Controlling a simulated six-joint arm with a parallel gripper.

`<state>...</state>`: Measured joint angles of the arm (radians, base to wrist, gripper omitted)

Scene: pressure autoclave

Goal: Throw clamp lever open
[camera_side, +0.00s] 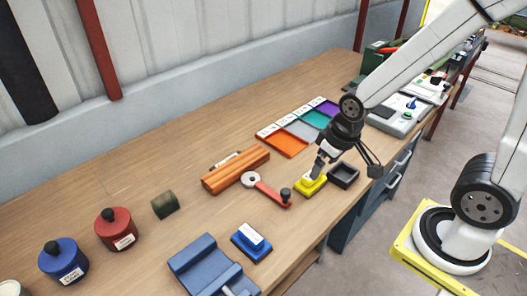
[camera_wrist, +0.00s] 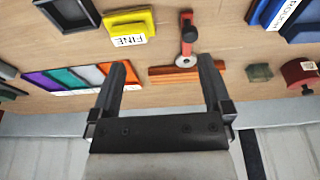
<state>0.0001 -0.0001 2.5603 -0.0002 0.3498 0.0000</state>
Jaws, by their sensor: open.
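The clamp lever (camera_side: 271,191) is a red bar with a pale round hub at its left end and a black knob at its right end. It lies near the orange ribbed block. In the wrist view the lever (camera_wrist: 187,45) shows beyond the fingertips, toward the right finger, with its hub close to the orange block. My gripper (camera_side: 317,172) is just above or beside the yellow block, to the right of the lever's knob. In the wrist view my gripper (camera_wrist: 164,62) has its fingers wide apart with nothing held between them.
The yellow block (camera_side: 312,184) marked FINE and a dark open box (camera_side: 343,175) stand by the gripper. The orange block (camera_side: 235,171) lies behind the lever. Blue block (camera_side: 251,242), blue vise-like fixture (camera_side: 208,262), red pot (camera_side: 115,229) and coloured trays (camera_side: 282,144) surround it. Bare wood lies left.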

